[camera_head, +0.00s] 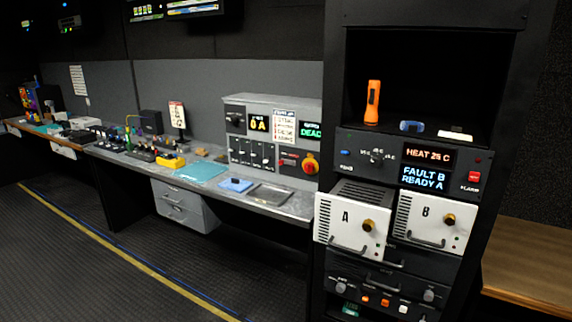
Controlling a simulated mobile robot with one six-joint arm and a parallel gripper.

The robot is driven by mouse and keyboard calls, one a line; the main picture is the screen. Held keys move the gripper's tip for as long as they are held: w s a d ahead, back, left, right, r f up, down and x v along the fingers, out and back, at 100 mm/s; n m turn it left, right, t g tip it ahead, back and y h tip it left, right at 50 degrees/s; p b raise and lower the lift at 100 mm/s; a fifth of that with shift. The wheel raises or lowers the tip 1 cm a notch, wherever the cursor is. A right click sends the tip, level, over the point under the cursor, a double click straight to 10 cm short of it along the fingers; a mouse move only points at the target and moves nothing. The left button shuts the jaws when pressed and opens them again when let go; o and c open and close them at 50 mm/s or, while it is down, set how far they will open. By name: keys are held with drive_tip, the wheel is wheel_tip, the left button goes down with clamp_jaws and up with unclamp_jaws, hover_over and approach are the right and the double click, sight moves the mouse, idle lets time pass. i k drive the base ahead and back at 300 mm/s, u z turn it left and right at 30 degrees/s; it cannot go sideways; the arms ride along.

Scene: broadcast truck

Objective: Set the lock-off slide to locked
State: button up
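A grey power panel (274,101) stands at the right end of the long bench. It carries a red and yellow rotary knob (310,163) at its lower right, with a small red part (288,162) to its left. A row of small switches (252,153) is at its lower left. Its displays read "0 A" (258,123) and, in green, "DEAD" (311,131). I cannot tell for sure which part is the lock-off slide, nor its position. My gripper is not in view.
A black rack (333,95) stands at right. Its module A (343,228) sticks out further than module B (431,222). An orange torch (373,102) stands on the rack shelf. A blue item (235,185) and grey tray (269,195) lie before the panel. The floor (120,245) is clear.

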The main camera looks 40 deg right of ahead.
sight(284, 161)
drive_tip(key=u, duration=0.05)
drive_tip(key=i, duration=1)
drive_tip(key=z, duration=0.05)
